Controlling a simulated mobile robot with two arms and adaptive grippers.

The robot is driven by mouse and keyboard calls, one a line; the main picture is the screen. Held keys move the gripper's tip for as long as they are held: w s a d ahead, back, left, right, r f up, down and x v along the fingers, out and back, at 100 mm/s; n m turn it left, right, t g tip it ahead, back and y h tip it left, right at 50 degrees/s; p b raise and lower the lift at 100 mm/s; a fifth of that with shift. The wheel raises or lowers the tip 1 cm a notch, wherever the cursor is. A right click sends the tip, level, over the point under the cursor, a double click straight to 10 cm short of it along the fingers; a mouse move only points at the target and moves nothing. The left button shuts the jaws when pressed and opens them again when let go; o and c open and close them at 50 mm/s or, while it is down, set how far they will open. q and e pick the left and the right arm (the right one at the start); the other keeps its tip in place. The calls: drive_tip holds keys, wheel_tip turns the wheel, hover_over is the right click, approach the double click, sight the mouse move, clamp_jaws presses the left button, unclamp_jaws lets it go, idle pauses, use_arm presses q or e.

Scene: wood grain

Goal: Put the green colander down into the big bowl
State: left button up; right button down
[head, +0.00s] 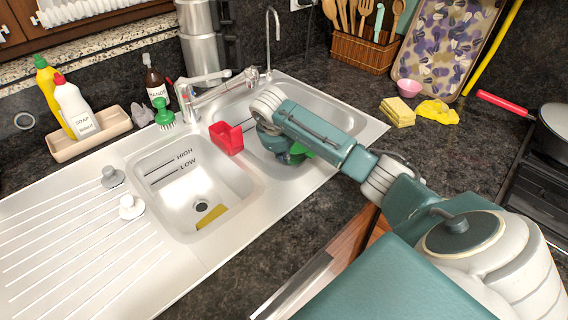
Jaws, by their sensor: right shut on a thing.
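My right arm reaches from the lower right into the right sink basin (322,102). My right gripper (286,156) is down in that basin, mostly hidden behind my own wrist. It is shut on the green colander (301,150), of which only a bright green edge shows beside the gripper. I cannot make out the big bowl; my arm covers much of this basin. Whether the colander touches anything below it cannot be seen. My left gripper is not in view.
A red caddy (226,138) stands on the divider left of the gripper. The faucet (205,88) rises behind. The left basin (190,190) holds a yellow sponge (211,216). A small pink bowl (408,88) and yellow sponges (397,112) lie on the right counter.

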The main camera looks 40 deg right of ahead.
wheel_tip(320, 180, down, 4)
drive_tip(key=b, duration=0.2)
drive_tip(key=shift+b, duration=0.35)
drive_tip(key=shift+f, duration=0.15)
drive_tip(key=c, duration=1.9)
unclamp_jaws()
drive_tip(key=v, duration=1.2)
drive_tip(key=shift+b, duration=0.3)
drive_tip(key=shift+d, duration=0.1)
